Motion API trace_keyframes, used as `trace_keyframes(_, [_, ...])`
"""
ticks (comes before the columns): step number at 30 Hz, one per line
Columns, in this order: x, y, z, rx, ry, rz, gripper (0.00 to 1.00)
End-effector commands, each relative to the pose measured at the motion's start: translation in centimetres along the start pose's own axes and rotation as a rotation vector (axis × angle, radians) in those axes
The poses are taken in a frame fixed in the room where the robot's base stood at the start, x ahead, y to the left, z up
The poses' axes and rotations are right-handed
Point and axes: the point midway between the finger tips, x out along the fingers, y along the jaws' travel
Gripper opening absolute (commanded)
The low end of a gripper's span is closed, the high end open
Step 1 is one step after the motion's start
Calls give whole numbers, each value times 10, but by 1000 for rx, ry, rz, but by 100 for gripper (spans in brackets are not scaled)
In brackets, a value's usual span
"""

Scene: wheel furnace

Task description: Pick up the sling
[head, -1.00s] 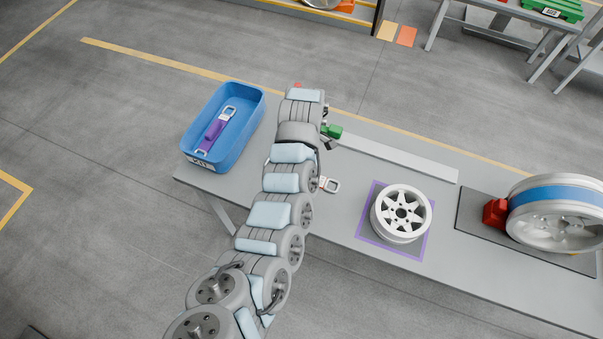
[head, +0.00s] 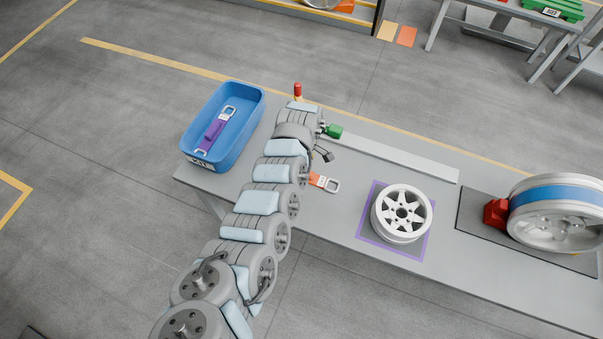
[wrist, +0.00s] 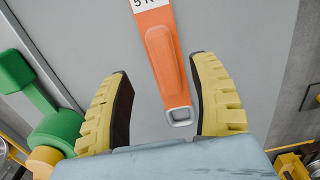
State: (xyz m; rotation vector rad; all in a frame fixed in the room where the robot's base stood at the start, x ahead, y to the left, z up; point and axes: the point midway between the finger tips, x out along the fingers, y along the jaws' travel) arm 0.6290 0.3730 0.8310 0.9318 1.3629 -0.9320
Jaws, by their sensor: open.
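An orange sling (wrist: 160,55) with a white label and a metal end fitting lies on the grey table. In the head view its orange end (head: 316,180) and metal buckle (head: 333,186) show beside my arm, which hides the rest. My gripper (wrist: 160,68) is open, with one yellow-padded finger on each side of the orange sling in the wrist view. The fingers do not appear to touch it. A second, purple sling (head: 213,131) with metal ends lies in a blue bin (head: 252,115).
The bin stands at the table's left end. A white wheel rim (head: 402,213) sits on a purple-outlined square, right of the orange sling. Farther right are a red block (head: 495,213) and a blue-banded wheel (head: 560,195). A green part (wrist: 62,130) is close to my left finger.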

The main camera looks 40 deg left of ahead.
Motion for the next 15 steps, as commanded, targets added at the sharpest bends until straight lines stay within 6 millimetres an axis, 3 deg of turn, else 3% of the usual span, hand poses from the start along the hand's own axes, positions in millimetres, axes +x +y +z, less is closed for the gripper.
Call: trace_keyframes(15, [28, -4, -10, 1, 1, -1, 61])
